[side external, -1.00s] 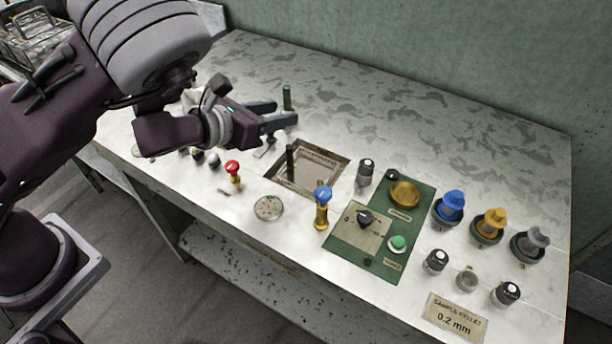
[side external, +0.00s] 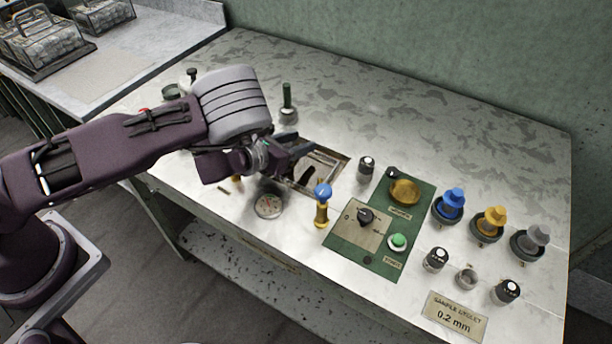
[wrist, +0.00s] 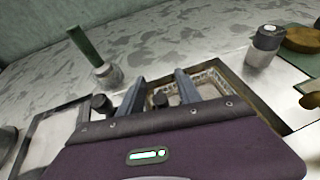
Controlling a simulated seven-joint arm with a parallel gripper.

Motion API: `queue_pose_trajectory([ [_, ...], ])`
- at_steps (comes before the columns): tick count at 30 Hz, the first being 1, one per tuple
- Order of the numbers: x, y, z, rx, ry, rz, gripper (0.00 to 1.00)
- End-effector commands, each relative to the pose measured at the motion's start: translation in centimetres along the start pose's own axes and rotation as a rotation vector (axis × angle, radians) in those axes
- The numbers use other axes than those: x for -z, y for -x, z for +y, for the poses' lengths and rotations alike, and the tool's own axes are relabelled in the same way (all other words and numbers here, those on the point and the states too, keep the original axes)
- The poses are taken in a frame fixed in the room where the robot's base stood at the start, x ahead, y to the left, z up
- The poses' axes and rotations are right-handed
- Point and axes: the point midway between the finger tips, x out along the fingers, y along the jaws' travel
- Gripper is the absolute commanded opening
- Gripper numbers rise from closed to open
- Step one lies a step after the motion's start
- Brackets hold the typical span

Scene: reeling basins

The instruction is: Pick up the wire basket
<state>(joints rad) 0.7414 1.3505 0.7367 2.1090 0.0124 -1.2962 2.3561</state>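Two wire baskets filled with pale lumps stand at the upper left of the side view: a nearer one (side external: 45,42) and a farther one (side external: 104,12). Both have raised handles. My gripper (side external: 298,148) is far from them, low at the square opening (side external: 330,178) in the worktop. In the wrist view its two fingers (wrist: 160,90) are apart, with a small black knob between and beyond them. I see nothing held. The opening's speckled rim shows beyond the right finger; my gripper hides much of its inside, and I cannot tell what lies in it.
A green-handled post (side external: 287,103) stands behind my gripper. A blue-topped brass valve (side external: 322,205), a round gauge (side external: 268,206) and a grey-black knob (side external: 365,169) are close by. A green control panel (side external: 375,260) lies to the right. The back of the worktop is clear.

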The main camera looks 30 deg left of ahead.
Motion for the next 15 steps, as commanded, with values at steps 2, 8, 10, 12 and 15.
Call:
queue_pose_trajectory([
  [2, -0.02, 0.02, -0.01, 0.0, 0.0, 0.0, 0.27],
  [8, -0.03, 0.03, -0.01, 0.0, 0.0, 0.0, 0.0],
  [10, -0.03, 0.04, -0.01, 0.0, 0.0, 0.0, 0.0],
  [12, -0.04, 0.04, -0.01, 0.0, 0.0, 0.0, 0.0],
  [15, -0.04, 0.04, -0.01, 0.0, 0.0, -0.001, 0.0],
])
